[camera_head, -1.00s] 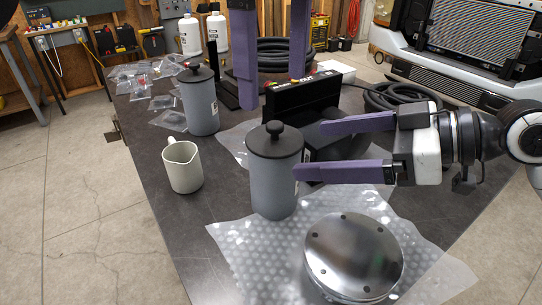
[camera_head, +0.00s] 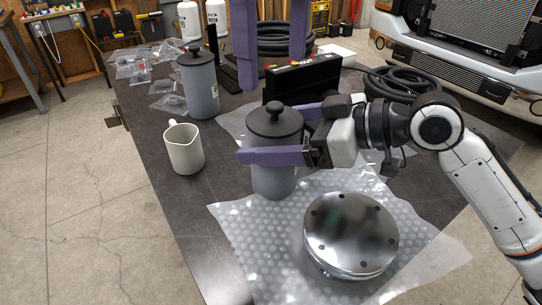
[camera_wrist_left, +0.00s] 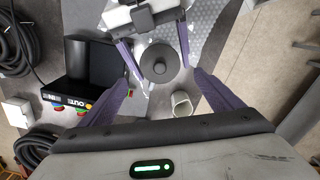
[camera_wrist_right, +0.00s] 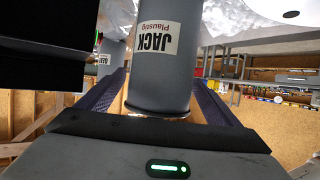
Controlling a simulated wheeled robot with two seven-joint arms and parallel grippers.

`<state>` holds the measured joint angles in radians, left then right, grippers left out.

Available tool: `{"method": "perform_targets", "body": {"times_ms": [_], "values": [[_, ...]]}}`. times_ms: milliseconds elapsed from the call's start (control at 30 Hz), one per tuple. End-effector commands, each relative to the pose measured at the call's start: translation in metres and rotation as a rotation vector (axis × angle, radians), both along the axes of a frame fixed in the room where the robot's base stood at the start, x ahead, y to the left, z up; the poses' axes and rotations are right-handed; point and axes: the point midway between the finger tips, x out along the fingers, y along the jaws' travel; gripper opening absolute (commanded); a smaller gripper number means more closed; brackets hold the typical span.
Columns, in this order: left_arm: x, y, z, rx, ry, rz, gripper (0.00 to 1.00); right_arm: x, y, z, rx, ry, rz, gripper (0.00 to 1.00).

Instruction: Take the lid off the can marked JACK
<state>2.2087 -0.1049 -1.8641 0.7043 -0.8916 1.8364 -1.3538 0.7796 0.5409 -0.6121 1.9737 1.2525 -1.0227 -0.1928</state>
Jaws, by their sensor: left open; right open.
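The grey JACK can (camera_head: 273,182), its label (camera_wrist_right: 158,38) readable in the right wrist view, stands upright on bubble wrap. Its black knobbed lid (camera_head: 274,121) is on top; in the left wrist view the lid (camera_wrist_left: 160,64) shows from above. My right gripper (camera_head: 268,138) is open, one finger on each side of this can just below the lid. In the right wrist view the can fills the space between the fingers (camera_wrist_right: 155,88); contact cannot be told. My left gripper (camera_head: 268,72) is open and empty, fingers pointing down, above and behind the can.
A second grey lidded can (camera_head: 200,88) and a white mug (camera_head: 184,150) stand to the left. A round metal part (camera_head: 351,232) lies on bubble wrap (camera_head: 236,236) in front. A black box (camera_head: 303,82) and coiled hose (camera_head: 402,84) are behind.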

Motion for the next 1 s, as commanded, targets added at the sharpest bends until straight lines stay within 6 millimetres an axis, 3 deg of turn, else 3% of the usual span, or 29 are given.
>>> {"method": "perform_targets", "body": {"times_ms": [33, 367, 433, 800, 1000], "values": [[0.0, 0.0, 0.0, 0.0, 0.0, 0.0, 0.86, 0.0, 0.0, 0.0, 0.0, 0.0, 0.0, 0.81], [0.0, 0.0, 0.0, 0.0, 0.0, 0.0, 0.86, 0.0, 0.0, 0.0, 0.0, 0.0, 0.0, 0.25], [0.0, 0.0, 0.001, 0.0, 0.0, 0.0, 0.92, 0.0, 0.0, 0.0, 0.0, 0.001, 0.0, 0.24], [0.001, -0.003, 0.036, -0.001, -0.007, -0.026, 0.92, 0.0, -0.001, 0.0, 0.0, 0.001, 0.0, 0.24], [-0.001, -0.001, 0.037, 0.002, 0.002, -0.033, 0.92, 0.0, -0.001, 0.0, 0.0, 0.001, 0.0, 0.24]]}}
